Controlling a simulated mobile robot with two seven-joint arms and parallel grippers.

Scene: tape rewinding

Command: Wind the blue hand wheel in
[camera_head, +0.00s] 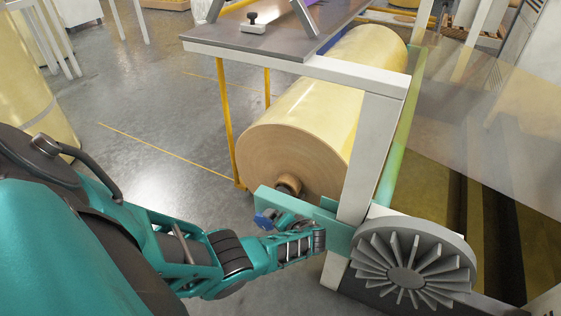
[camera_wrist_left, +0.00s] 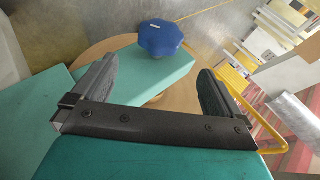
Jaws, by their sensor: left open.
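The blue hand wheel (camera_head: 265,218) sits at the left end of a teal bracket, low in front of the big roll, partly hidden by my gripper in the head view. In the left wrist view the blue hand wheel (camera_wrist_left: 162,38) is a many-sided knob on a teal block (camera_wrist_left: 158,72). My left gripper (camera_wrist_left: 158,70) is open and empty. The wheel shows just beyond its fingertips, roughly midway between them, apart from both. In the head view the left gripper (camera_head: 283,224) is close beside the wheel, small and hard to make out. My right gripper is not in view.
A large yellow tape roll (camera_head: 330,95) with a brown end face hangs behind the wheel. A white frame post (camera_head: 372,150) and a grey finned wheel (camera_head: 408,268) stand right. A grey tabletop (camera_head: 275,38) overhangs above. Yellow posts (camera_head: 225,120) stand left of the roll; open floor lies left.

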